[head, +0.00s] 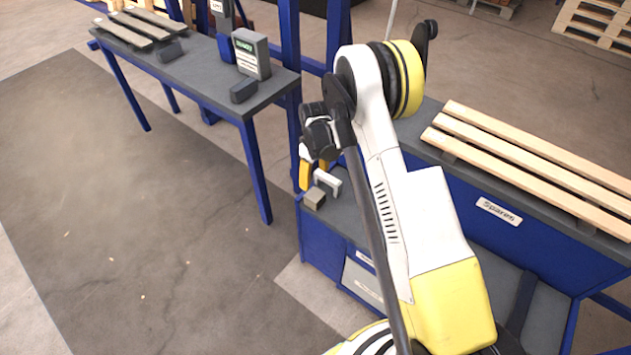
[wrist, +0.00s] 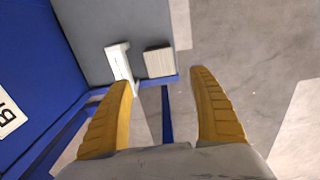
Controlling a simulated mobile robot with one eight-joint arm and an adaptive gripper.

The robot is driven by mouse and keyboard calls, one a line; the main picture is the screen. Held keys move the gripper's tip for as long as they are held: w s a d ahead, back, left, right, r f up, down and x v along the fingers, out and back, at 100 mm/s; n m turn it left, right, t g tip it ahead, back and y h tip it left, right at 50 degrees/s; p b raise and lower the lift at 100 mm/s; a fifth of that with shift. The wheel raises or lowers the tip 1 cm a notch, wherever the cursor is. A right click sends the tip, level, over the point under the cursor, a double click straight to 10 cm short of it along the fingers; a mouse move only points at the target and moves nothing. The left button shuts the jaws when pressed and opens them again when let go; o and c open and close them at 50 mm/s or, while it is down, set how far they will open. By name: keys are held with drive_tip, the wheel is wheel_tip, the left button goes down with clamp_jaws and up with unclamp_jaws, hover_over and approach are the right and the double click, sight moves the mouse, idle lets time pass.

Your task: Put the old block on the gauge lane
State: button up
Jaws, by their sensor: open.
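A small weathered grey-brown block (head: 314,198), which looks like the old block, sits at the near left corner of the grey shelf (head: 347,222). It also shows in the wrist view (wrist: 159,62), next to a white bracket (wrist: 119,66). The bracket (head: 328,182) stands just behind the block in the head view. My gripper (head: 314,176) is open and empty above this corner, its yellow fingers apart. In the wrist view my gripper (wrist: 161,78) has the block ahead, roughly between its fingertips. I cannot tell which surface is the gauge lane.
A grey bench (head: 205,80) on blue legs stands at the left, holding weathered planks (head: 137,27), dark blocks (head: 243,90) and a grey box (head: 251,54) with a green panel. Pale slats (head: 535,160) lie above the "Spares" label (head: 497,211). Open floor lies between bench and shelf.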

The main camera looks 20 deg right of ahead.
drive_tip(key=s+r+m+t, duration=0.2)
drive_tip(key=s+r, duration=0.2)
drive_tip(key=r, duration=0.9)
drive_tip(key=s+r+m+t, duration=0.1)
drive_tip(key=s+r, duration=0.3)
drive_tip(key=r, duration=0.9)
drive_tip(key=s+r+m+t, duration=0.2)
drive_tip(key=s+r, duration=0.2)
drive_tip(key=s, duration=0.7)
drive_tip(key=s+r+m+t, duration=0.2)
drive_tip(key=s+r, duration=0.2)
drive_tip(key=s, duration=0.6)
drive_tip(key=shift+s, duration=0.35)
